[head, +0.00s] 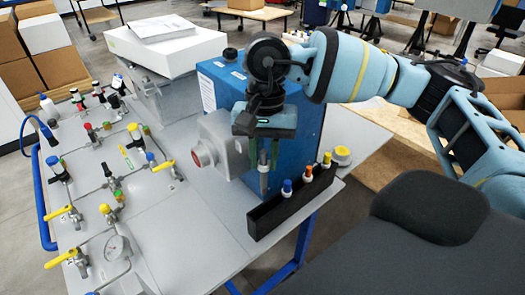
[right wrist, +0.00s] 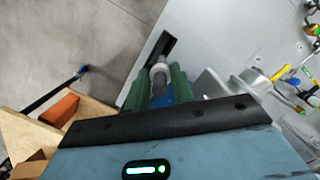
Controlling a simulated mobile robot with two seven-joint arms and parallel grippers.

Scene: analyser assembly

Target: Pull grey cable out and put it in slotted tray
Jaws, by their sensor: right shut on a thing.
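My right gripper (head: 268,160) is shut on the grey cable (head: 263,184), whose plug end hangs upright below the fingers. In the right wrist view, the grey cable (right wrist: 160,74) shows between the green fingertips (right wrist: 160,88). The black slotted tray (head: 292,208) stands at the table's front right edge, holding a blue-topped, a white-and-orange and a yellow-topped plug. The grey cable's lower end is at the tray's left part, left of the blue plug (head: 287,187); I cannot tell whether it sits in a slot. The tray also shows behind the cable in the right wrist view (right wrist: 171,46). My left gripper is out of view.
Valves with yellow handles (head: 70,213) and a gauge (head: 117,247) cover the panel at left.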

